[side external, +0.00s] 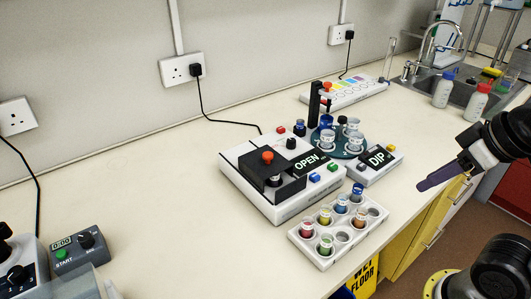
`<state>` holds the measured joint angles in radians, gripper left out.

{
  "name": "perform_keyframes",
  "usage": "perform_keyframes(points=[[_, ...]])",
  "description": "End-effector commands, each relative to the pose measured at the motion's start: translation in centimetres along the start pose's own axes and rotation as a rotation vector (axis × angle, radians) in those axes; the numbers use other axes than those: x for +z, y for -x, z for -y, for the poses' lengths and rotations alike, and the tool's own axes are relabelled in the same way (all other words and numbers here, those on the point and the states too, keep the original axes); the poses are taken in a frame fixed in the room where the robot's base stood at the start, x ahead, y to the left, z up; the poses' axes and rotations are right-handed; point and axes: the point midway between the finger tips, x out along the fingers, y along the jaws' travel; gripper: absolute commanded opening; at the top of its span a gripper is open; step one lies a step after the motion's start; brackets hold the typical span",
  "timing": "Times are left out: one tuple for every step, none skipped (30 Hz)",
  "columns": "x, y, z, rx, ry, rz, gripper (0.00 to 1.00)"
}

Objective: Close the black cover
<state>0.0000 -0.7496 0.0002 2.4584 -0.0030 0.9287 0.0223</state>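A white bench device (283,203) stands on the counter near the middle. A black cover part (292,186) sits on its left half, around a small recess, with an orange-red knob (267,157) at the recess. I cannot tell the cover's exact angle. A black panel reading OPEN (307,162) is to its right. My gripper (422,187) is at the right, beyond the counter's front edge, well apart from the device. Its fingers show as one dark purple shape, so the gap between them cannot be seen.
A rack of coloured cups (331,262) stands in front of the device. A DIP unit (378,160) and a round teal carousel (344,151) with cups are to its right. A START box (80,250) is at the left.

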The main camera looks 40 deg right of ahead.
Motion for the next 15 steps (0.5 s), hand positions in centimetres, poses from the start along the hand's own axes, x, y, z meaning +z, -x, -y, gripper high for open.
perform_keyframes(points=[[-1.5, 1.0, 0.0, 0.001, -0.007, -0.024, 0.22], [-2.5, 1.5, 0.0, 0.001, -0.011, -0.032, 0.17], [-4.2, 2.2, 0.1, 0.000, -0.013, -0.041, 0.10], [-5.6, 2.7, 0.2, -0.001, -0.013, -0.045, 0.04], [-7.0, 3.2, 0.4, -0.003, -0.012, -0.048, 0.00], [-9.1, 3.7, 0.6, -0.006, -0.012, -0.051, 0.00], [-10.6, 3.9, 0.8, -0.009, -0.010, -0.050, 0.00], [-12.1, 4.0, 1.1, -0.011, -0.007, -0.048, 0.00], [-14.1, 4.1, 1.5, -0.015, -0.002, -0.046, 0.00], [-15.5, 4.1, 1.8, -0.018, 0.002, -0.043, 0.00], [-16.9, 4.0, 2.2, -0.020, 0.006, -0.039, 0.00], [-18.7, 3.7, 2.7, -0.024, 0.012, -0.036, 0.00], [-20.0, 3.4, 3.1, -0.027, 0.016, -0.031, 0.00], [-21.2, 3.1, 3.5, -0.030, 0.022, -0.026, 0.00], [-22.8, 2.5, 4.2, -0.033, 0.029, -0.019, 0.00]])
